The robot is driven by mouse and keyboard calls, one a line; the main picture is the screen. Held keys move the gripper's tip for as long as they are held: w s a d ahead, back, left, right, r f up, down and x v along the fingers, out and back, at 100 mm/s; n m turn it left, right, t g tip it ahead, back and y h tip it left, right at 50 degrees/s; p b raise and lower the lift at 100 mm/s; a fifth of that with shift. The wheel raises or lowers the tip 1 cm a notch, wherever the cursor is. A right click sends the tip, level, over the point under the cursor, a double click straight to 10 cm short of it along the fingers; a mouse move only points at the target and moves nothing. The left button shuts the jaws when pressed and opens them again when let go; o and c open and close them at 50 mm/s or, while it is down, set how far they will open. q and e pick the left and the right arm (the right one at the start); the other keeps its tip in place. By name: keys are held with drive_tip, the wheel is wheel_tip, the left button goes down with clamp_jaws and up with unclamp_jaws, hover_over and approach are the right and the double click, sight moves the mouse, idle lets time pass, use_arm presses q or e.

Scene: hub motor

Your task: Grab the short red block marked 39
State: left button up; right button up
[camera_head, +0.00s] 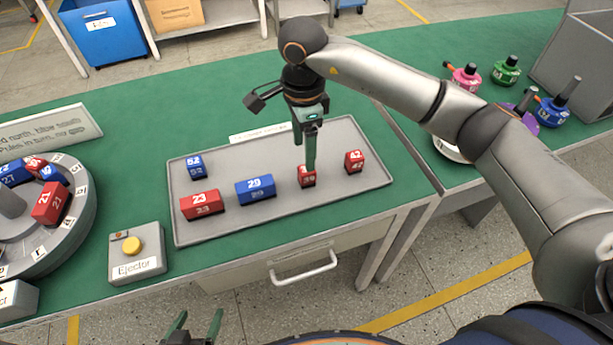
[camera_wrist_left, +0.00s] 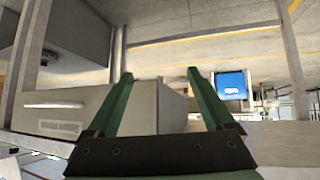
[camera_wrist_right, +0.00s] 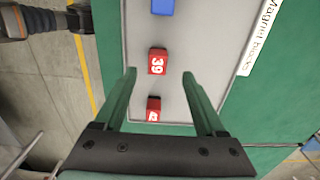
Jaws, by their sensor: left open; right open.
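The short red block marked 39 (camera_head: 307,179) stands on the grey tray (camera_head: 275,222), and the right wrist view shows it too (camera_wrist_right: 157,61). My right gripper (camera_head: 309,167) is open and points down over this block. Its fingers partly cover the block in the head view. In the right wrist view the block lies between and slightly beyond the open fingertips (camera_wrist_right: 158,73), with nothing held. My left gripper (camera_head: 199,318) is open and empty at the bottom of the head view, away from the tray; its fingers show in the left wrist view (camera_wrist_left: 160,73).
A red block 42 (camera_head: 354,161) is close on the right. A blue block 29 (camera_head: 256,190), red block 23 (camera_head: 202,205) and blue block 52 (camera_head: 195,166) stand left on the tray. An ejector button box (camera_head: 136,255) and round turntable (camera_head: 80,225) are further left.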

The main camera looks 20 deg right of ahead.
sight(307, 176)
drive_tip(key=shift+s+d+f+p, duration=0.1)
drive_tip(key=shift+d+f+p, duration=0.05)
drive_tip(key=shift+f, duration=1.6)
drive_tip(key=shift+s+d+f+p, duration=0.1)
drive_tip(key=shift+f+p, duration=0.05)
drive_tip(key=shift+f, duration=1.6)
clamp_jaws()
